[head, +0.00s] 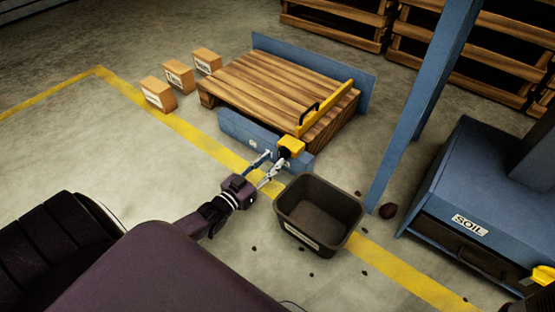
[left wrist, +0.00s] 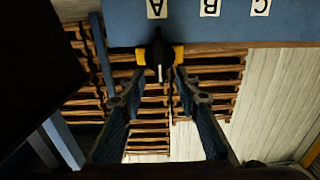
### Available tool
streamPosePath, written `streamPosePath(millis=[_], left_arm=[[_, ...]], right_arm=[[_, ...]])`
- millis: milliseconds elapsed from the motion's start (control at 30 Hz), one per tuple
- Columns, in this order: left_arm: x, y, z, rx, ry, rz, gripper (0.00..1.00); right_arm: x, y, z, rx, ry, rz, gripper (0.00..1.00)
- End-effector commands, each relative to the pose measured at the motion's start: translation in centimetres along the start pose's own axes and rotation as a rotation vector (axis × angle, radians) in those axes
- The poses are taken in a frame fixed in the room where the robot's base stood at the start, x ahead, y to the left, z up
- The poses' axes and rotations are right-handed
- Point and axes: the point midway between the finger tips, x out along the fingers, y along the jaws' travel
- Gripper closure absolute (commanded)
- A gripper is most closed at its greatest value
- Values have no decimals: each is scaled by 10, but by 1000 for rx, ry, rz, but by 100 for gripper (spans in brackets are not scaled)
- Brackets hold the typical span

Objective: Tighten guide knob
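The guide knob (left wrist: 157,50) is black with a white pointer line and yellow showing on both sides, at the blue rail (left wrist: 225,32) lettered A, B and C in the left wrist view. Its pointer is close to the letter A. In the head view, the yellow knob mount (head: 291,146) sits on the front blue rail (head: 243,131), at the end of the yellow guide bar (head: 327,107). My left gripper (head: 272,161) is just in front of it. In the left wrist view its fingers (left wrist: 159,78) are open, one each side of the knob.
A dark crate (head: 338,237) stands on the floor right of my left gripper. The slatted wooden deck (head: 262,82) lies behind the rail. Three labelled wooden blocks (head: 178,77) stand left. A blue post (head: 424,95) and blue SOIL unit (head: 450,190) stand right.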

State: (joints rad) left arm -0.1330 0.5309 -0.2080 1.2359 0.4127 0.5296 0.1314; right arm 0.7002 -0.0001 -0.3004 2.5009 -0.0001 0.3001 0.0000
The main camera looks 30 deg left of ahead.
Motion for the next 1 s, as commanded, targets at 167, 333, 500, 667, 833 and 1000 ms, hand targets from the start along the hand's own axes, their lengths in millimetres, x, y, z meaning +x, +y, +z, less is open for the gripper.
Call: streamPosePath(millis=[167, 333, 500, 667, 833, 1000], left_arm=[[24, 0, 2, 0, 4, 0, 70], [30, 0, 0, 0, 1, -1, 70], [31, 0, -1, 0, 1, -1, 70], [30, 0, -1, -1, 1, -1, 84], [30, 0, 0, -1, 1, -1, 100], [30, 0, 0, 0, 0, -1, 100]], right_arm=[[-16, -3, -5, 0, -1, 0, 84], [-18, -4, -6, 0, 0, 0, 84], [-17, -4, -6, 0, 0, -1, 84], [-17, -4, -6, 0, 0, -1, 84], [-17, -4, -6, 0, 0, -1, 84], [-17, -4, -6, 0, 0, -1, 84]])
